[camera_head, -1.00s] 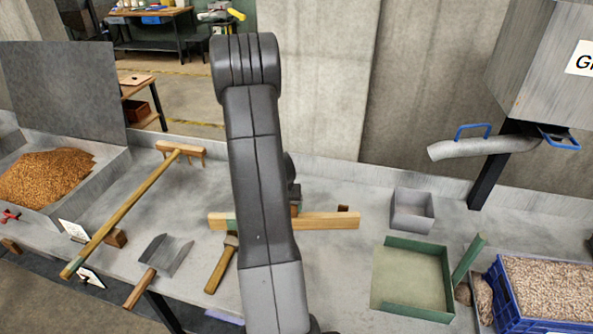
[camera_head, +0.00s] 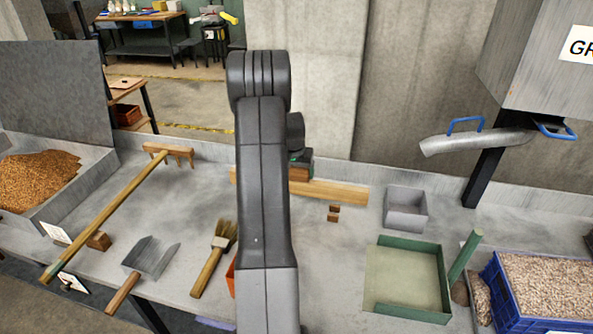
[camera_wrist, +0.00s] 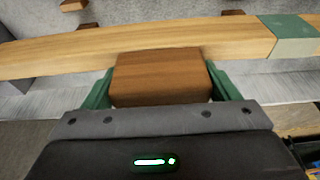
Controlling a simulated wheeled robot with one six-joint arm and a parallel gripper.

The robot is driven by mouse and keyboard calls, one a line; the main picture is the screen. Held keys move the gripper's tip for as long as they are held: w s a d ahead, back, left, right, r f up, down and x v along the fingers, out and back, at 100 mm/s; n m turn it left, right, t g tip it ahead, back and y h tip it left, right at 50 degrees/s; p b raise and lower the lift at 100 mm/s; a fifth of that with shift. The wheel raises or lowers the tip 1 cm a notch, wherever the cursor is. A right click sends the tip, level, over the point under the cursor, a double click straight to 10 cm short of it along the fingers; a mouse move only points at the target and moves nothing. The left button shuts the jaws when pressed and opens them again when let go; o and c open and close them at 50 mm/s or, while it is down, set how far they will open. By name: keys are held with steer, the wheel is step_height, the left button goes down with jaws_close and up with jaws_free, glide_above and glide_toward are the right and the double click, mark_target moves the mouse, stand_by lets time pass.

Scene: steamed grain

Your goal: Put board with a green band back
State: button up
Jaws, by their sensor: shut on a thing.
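The board with a green band (camera_head: 335,192) is a long, light wooden bar near the back wall of the grey bench. Its left part is behind my arm in the head view. In the wrist view the board (camera_wrist: 60,58) runs across the picture, with its green band (camera_wrist: 290,30) at the right. My gripper (camera_wrist: 160,72) is shut on the brown wooden block (camera_wrist: 162,78) at the board's side, a green finger on each side. I cannot tell whether the board touches the bench.
Two small wooden blocks (camera_head: 333,213) are in front of the board. A brush (camera_head: 213,258), a scoop (camera_head: 150,258) and a wooden rake (camera_head: 110,215) lie to the left. A grey box (camera_head: 406,209), a green-edged tray (camera_head: 408,308) and a blue crate (camera_head: 497,292) stand to the right.

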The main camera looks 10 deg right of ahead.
mark_target(297, 189)
steer(key=shift+f+b, duration=1.15)
steer(key=shift+f, duration=1.65)
steer(key=shift+f+b, duration=0.95)
steer(key=shift+f, duration=0.3)
steer(key=shift+f+b, duration=0.4)
steer(key=shift+b, duration=0.25)
steer(key=o, duration=1.8)
steer(key=shift+s, duration=0.1)
steer(key=b+v, duration=0.1)
steer(key=v, duration=1.3)
steer(key=shift+a, duration=0.1)
steer(key=p+x, duration=0.1)
steer(key=x, duration=1.3)
steer(key=shift+r, duration=0.15)
